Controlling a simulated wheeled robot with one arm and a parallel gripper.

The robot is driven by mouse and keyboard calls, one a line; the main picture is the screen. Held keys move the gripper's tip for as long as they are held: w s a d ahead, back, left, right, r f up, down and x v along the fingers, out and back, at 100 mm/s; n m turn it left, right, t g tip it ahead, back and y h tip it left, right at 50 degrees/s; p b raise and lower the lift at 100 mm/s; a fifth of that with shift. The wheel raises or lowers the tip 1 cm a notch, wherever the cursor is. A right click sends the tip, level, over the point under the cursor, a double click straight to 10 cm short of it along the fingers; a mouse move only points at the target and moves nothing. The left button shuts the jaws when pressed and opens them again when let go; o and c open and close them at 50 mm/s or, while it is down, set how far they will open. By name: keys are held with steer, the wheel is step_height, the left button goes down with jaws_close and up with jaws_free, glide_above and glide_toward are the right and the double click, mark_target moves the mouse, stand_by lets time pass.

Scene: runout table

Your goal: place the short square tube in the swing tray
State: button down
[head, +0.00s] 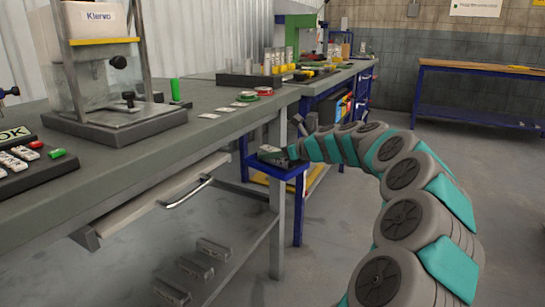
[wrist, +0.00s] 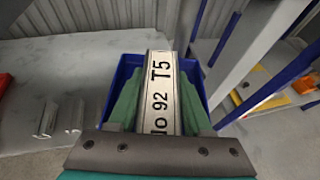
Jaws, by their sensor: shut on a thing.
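My gripper (wrist: 160,82) is shut on a short square tube (wrist: 160,62), a grey piece between the two green fingers. A white strip with black lettering, "92 T5" readable, lies along it. The blue swing tray (wrist: 128,68) shows below and around the fingers in the wrist view, with the tube over it. I cannot tell whether the tube touches the tray floor. In the head view my gripper (head: 291,152) is at the swing tray (head: 283,172), beside the workbench corner; the tube there is small and partly hidden.
The grey workbench (head: 150,150) runs along the left, carrying a Klervo machine (head: 95,60) and small parts. Several metal pieces (head: 190,266) lie on its lower shelf. A bench leg (wrist: 265,50) stands close right of the tray. Open floor (head: 320,240) lies right of the workbench.

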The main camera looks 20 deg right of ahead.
steer(key=shift+f, duration=0.25)
steer(key=shift+c, duration=1.6)
jaws_free()
steer(key=shift+r, duration=0.1)
steer(key=v, duration=1.2)
steer(key=shift+a, duration=0.1)
